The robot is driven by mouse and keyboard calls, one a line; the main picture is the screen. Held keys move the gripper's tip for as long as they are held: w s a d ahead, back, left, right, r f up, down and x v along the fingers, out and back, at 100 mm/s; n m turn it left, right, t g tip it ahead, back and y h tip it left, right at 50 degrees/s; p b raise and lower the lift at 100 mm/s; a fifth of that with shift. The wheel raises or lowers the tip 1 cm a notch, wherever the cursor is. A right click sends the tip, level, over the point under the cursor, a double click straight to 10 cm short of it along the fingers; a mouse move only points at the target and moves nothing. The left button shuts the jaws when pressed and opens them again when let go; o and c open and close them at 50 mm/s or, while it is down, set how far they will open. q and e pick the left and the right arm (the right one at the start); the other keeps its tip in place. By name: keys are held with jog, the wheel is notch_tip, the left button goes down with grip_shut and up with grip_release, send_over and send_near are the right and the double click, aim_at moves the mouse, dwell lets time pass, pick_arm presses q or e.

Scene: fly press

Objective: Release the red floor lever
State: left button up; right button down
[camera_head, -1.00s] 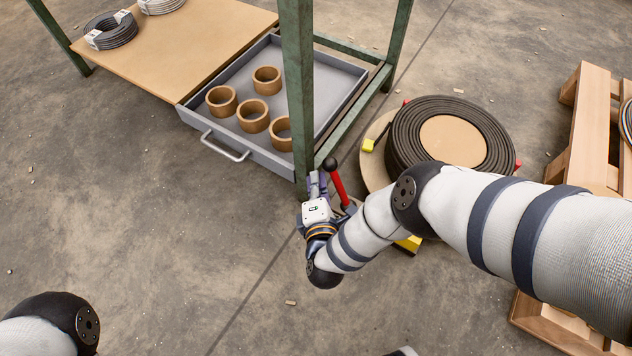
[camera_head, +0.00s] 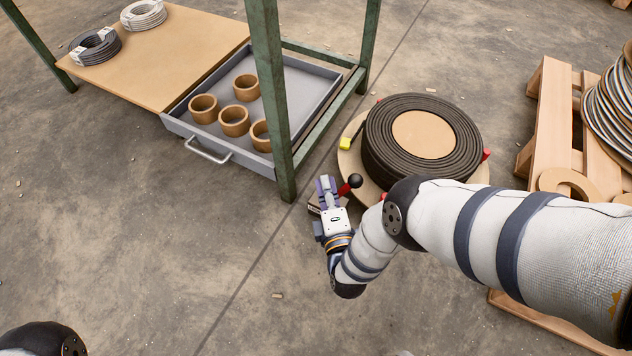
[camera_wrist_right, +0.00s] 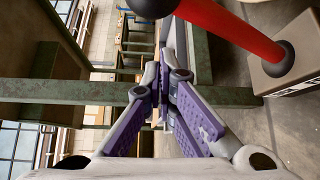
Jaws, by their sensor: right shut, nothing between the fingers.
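The red floor lever (camera_head: 344,189) with its round black knob (camera_head: 355,181) stands near the foot of the green bench post. In the head view the knob points up and right, and my gripper hides part of the shaft's low end. My right gripper (camera_head: 326,183) is shut and empty just left of the lever. In the right wrist view its fingertips (camera_wrist_right: 160,82) are closed together. There the red shaft (camera_wrist_right: 228,27) crosses the upper right, down to a black pivot on a box-like base (camera_wrist_right: 292,58). I cannot tell whether gripper and lever touch. My left gripper is out of view.
The green post (camera_head: 268,90) stands close behind the gripper. A grey drawer (camera_head: 178,126) with several brown rings juts out left of it. A black coil (camera_head: 375,150) lies on a round board at the right, near a wooden pallet (camera_head: 550,115). Floor at front left is clear.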

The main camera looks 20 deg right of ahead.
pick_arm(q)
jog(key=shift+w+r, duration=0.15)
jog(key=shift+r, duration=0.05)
pick_arm(e)
jog(key=shift+s+d+f, duration=0.2)
jog(key=shift+s+d, duration=0.3)
jog(key=shift+s, duration=0.15)
jog(key=shift+s+d+f, duration=0.15)
jog(key=shift+s+d, duration=0.35)
jog(key=shift+s, duration=0.1)
